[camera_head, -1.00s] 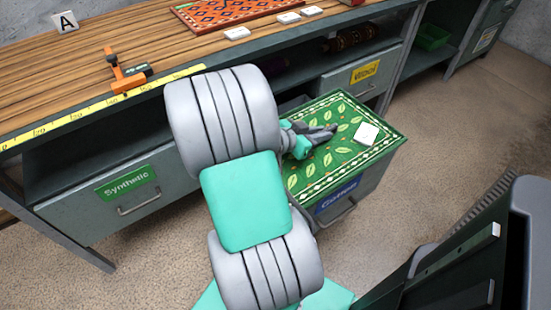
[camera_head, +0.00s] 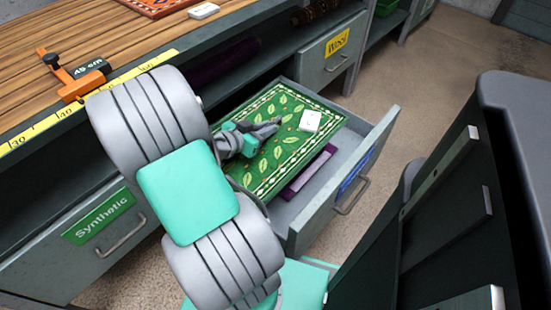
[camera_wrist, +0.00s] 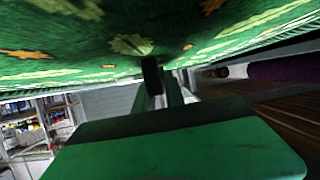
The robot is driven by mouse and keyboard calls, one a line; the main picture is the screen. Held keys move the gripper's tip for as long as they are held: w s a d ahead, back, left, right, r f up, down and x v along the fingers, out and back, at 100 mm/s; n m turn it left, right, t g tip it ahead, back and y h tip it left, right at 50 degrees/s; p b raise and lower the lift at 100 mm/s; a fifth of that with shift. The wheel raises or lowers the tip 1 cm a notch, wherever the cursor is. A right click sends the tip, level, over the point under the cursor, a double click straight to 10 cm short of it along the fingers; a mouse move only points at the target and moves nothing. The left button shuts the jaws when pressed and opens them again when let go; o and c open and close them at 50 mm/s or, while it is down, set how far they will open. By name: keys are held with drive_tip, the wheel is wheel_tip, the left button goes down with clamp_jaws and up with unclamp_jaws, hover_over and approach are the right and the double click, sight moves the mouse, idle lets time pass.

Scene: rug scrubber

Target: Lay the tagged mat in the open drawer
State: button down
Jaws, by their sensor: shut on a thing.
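The green mat (camera_head: 283,112) has a leaf pattern, a pale border and a white tag (camera_head: 310,121). My gripper (camera_head: 268,129) is shut on the mat, in its middle part as seen in the head view. The mat lies flat over the open drawer (camera_head: 335,175), towards its back, inside the outline of its walls. I cannot tell whether it rests on the drawer's contents or hangs just above. The drawer's front has a blue label (camera_head: 356,170). In the wrist view the mat (camera_wrist: 110,45) fills the top, close to the fingers.
A purple folded piece (camera_head: 308,172) lies in the drawer beside the mat's front edge. The shut Synthetic drawer (camera_head: 100,235) is at left, the Wool drawer (camera_head: 333,50) behind. The wooden worktop (camera_head: 110,40) holds an orange tool (camera_head: 72,75). A dark body stands at right.

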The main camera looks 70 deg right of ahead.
drive_tip(key=f+b, duration=0.1)
drive_tip(key=f, duration=0.1)
drive_tip(key=w+f+b, duration=0.1)
drive_tip(key=f, duration=0.1)
drive_tip(key=shift+d+f, duration=0.1)
drive_tip(key=shift+f, duration=0.05)
drive_tip(key=f+b+x, duration=0.1)
drive_tip(key=x, duration=0.4)
drive_tip(key=w+f+b+x, duration=0.1)
drive_tip(key=b+x, duration=0.1)
drive_tip(key=x, duration=0.3)
drive_tip(key=b+x, duration=0.2)
drive_tip(key=x, duration=0.3)
drive_tip(key=shift+w+a+f, duration=0.15)
drive_tip(key=shift+a+f, duration=0.1)
drive_tip(key=shift+f, duration=0.2)
drive_tip(key=shift+d+f+b, duration=0.25)
drive_tip(key=shift+f+b, duration=0.05)
drive_tip(key=f+b, duration=0.2)
drive_tip(key=f, duration=0.1)
drive_tip(key=shift+d+f, duration=0.2)
drive_tip(key=shift+f, duration=0.15)
drive_tip(key=shift+r, duration=0.2)
drive_tip(key=shift+f+b, duration=0.45)
drive_tip(key=shift+f, duration=0.1)
drive_tip(key=c, duration=1.4)
unclamp_jaws()
